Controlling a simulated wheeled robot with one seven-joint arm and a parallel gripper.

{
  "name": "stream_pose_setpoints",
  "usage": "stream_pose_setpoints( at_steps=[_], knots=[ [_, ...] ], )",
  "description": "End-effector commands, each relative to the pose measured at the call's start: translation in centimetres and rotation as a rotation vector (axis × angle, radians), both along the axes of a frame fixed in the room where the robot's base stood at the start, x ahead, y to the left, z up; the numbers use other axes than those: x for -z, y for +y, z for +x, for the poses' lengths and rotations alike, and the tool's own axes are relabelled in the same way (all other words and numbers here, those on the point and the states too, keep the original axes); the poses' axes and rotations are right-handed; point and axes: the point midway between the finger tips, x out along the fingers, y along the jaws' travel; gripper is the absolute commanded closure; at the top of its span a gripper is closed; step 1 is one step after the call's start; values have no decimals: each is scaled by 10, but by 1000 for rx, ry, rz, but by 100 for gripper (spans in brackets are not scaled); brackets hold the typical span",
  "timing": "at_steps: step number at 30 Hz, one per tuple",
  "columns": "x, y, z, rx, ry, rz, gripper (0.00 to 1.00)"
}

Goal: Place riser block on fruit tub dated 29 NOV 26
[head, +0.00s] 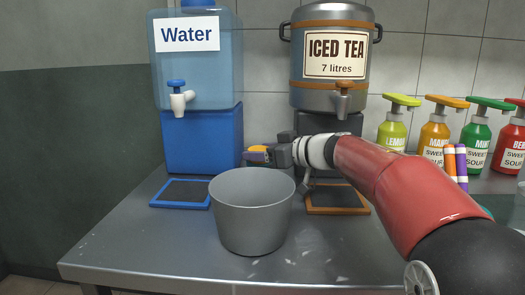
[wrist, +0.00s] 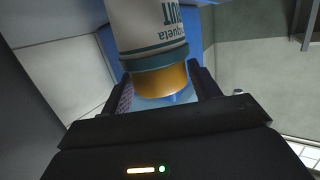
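My gripper (head: 258,154) reaches left across the table, behind the rim of the grey bucket and in front of the drink stands. A small yellow-orange thing shows at its jaws. In the wrist view, a white cylinder (wrist: 152,28) with a teal rim and partly cut-off lettering shows with an orange band (wrist: 162,80) between my two fingers (wrist: 160,88). Whether the fingers press on it is unclear. I cannot read a date on the cylinder. No riser block can be made out, and no tub dated 29 NOV 26 can be read.
The grey bucket (head: 252,215) stands near the front. The water dispenser (head: 200,75) sits on a blue stand (head: 203,142), with a blue-framed tray (head: 182,194) before it. The iced tea urn (head: 336,85) and several pump bottles (head: 434,135) stand behind my arm. The front-left table is clear.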

Motion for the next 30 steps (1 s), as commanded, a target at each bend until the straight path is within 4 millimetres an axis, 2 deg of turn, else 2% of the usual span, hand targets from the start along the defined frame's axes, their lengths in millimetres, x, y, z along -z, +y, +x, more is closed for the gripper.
stream_pose_setpoints(
  at_steps=[1,3,14,30],
  knots=[
    [0,0,0,0,0,0,31],
    [0,0,0,0,0,0,24],
    [-4,-2,-1,1,-1,-2,24],
    [-25,-84,-58,3,-2,-1,24]
  ],
)
